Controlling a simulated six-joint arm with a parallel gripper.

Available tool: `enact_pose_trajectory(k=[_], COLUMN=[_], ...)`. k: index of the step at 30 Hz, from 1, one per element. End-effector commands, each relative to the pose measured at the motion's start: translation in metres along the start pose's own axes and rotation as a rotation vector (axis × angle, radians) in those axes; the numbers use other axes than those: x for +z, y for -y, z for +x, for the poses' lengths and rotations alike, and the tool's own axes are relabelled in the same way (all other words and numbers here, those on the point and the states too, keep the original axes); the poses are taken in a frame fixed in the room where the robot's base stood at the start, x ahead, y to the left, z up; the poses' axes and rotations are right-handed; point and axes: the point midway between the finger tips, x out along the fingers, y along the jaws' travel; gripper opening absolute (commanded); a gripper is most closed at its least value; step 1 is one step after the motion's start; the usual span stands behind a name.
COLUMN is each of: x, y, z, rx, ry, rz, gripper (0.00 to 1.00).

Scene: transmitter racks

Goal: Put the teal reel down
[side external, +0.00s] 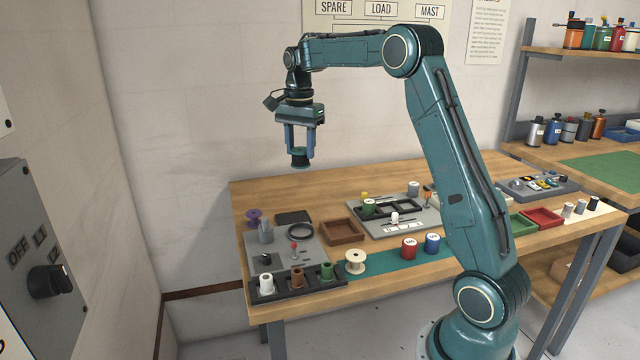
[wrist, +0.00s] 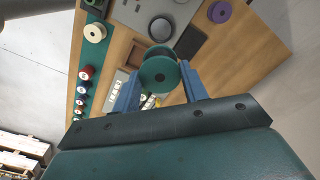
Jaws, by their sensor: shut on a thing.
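The teal reel (wrist: 160,74) is held between the two fingers of my gripper (wrist: 158,88) in the wrist view, with its round flange facing the camera. In the side external view the reel (side external: 299,160) shows dark teal at the fingertips of my gripper (side external: 299,152). My gripper is shut on it and points down, well above the back left part of the wooden table (side external: 262,187). The reel touches nothing below it.
Below stand a grey plate with a black ring (side external: 300,231), a purple reel (side external: 254,216), an empty brown tray (side external: 342,231) and a cream reel (side external: 355,261). A dark rack (side external: 297,285) holds several spools at the front left. Bare wood shows along the table's back edge.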

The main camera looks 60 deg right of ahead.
Motion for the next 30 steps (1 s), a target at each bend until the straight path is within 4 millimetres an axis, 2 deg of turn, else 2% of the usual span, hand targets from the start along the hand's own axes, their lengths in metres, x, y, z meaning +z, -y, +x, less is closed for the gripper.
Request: enact_pose_trajectory(k=[8,18,24,30], x=[-0.024,-0.062,-0.073,-0.075], y=[-0.022,-0.064,-0.079,-0.083], z=[0.004,0.011,0.014,0.015], rx=[0.0,0.0,0.001,0.001], ry=[-0.001,-0.001,-0.001,-0.001], rz=[-0.095,-0.289,-0.361,-0.38], gripper=[0.18,0.18,0.18,0.18])
